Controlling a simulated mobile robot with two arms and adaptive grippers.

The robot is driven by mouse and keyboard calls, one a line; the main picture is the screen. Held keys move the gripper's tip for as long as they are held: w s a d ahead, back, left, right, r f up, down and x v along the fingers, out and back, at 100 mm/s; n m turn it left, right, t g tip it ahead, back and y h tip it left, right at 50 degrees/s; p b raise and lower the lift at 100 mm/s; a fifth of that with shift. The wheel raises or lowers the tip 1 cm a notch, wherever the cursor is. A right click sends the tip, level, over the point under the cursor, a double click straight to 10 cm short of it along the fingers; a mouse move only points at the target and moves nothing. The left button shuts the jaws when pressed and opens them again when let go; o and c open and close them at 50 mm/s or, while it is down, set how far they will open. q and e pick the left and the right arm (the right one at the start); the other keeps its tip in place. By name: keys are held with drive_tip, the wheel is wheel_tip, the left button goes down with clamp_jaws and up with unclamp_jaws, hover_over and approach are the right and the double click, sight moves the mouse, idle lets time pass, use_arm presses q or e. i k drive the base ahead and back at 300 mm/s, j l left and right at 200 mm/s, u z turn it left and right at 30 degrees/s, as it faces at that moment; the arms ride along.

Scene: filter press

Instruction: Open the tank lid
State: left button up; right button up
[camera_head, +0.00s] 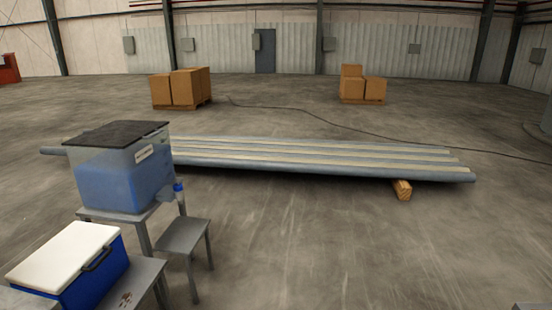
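The tank (123,180) is a clear box holding blue liquid, on a grey stand at the left of the head view. Its dark flat lid (120,134) lies on top and looks shut. A white label (145,153) is on its side, and a blue-topped tap (176,190) sticks out low on its right. Neither of my grippers shows in this view, so I cannot see their state.
A blue cooler with a white lid (65,252) stands on a grey table in front of the tank. A small grey stool (184,236) stands right of the tank. Long pipes (320,163) lie behind, on a wooden block (402,190).

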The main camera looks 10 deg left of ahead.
sight(116, 135)
drive_tip(key=i+u, duration=0.1)
drive_tip(key=i, duration=0.55)
drive_tip(key=i+l, duration=0.1)
drive_tip(key=i, duration=0.55)
drive_tip(key=i+l+u, duration=0.15)
drive_tip(key=i, duration=0.45)
